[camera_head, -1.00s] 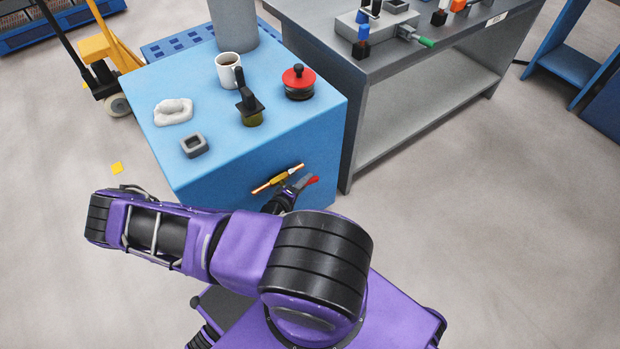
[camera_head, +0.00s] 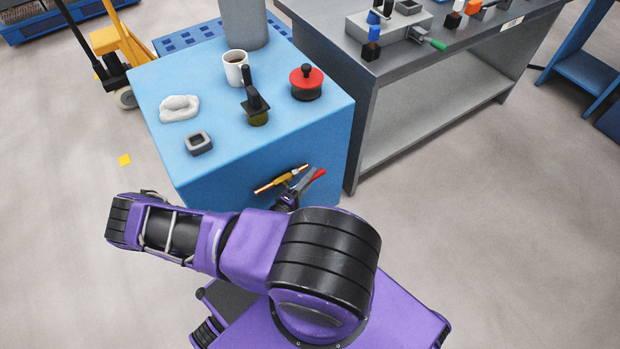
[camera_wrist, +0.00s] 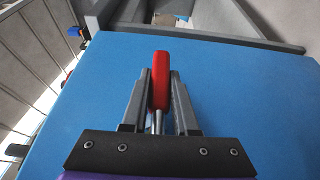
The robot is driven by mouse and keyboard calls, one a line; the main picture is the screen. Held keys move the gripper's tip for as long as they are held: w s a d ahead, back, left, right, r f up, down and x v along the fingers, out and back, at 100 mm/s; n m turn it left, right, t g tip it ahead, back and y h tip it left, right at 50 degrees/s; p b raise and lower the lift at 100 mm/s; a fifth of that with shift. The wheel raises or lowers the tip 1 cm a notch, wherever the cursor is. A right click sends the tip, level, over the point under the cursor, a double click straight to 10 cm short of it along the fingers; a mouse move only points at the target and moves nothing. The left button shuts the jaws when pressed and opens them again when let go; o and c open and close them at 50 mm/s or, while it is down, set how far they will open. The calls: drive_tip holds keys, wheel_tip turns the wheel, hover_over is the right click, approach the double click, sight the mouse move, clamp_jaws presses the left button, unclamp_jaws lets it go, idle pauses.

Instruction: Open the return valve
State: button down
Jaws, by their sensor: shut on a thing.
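The return valve is a brass body on a copper pipe (camera_head: 281,180) at the front face of the blue cabinet (camera_head: 235,182). Its red lever handle (camera_head: 320,173) points up to the right in the head view. My gripper (camera_head: 306,178) is at the lever. In the wrist view the red handle (camera_wrist: 161,82) stands between the two grey fingers of my gripper (camera_wrist: 160,88), which are shut on it. The valve body is hidden in the wrist view, and my arm covers part of the cabinet front in the head view.
A grey workbench (camera_head: 420,80) stands close on the right. Floor to the right is clear.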

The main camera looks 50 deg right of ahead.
drive_tip(key=shift+d+r, duration=0.1)
drive_tip(key=c, duration=0.7)
unclamp_jaws()
drive_tip(key=s+a, duration=0.1)
drive_tip(key=a, duration=0.4)
drive_tip(key=s+a, duration=0.1)
drive_tip(key=a, duration=1.1)
drive_tip(key=shift+s+a, duration=0.15)
drive_tip(key=shift+s, duration=0.25)
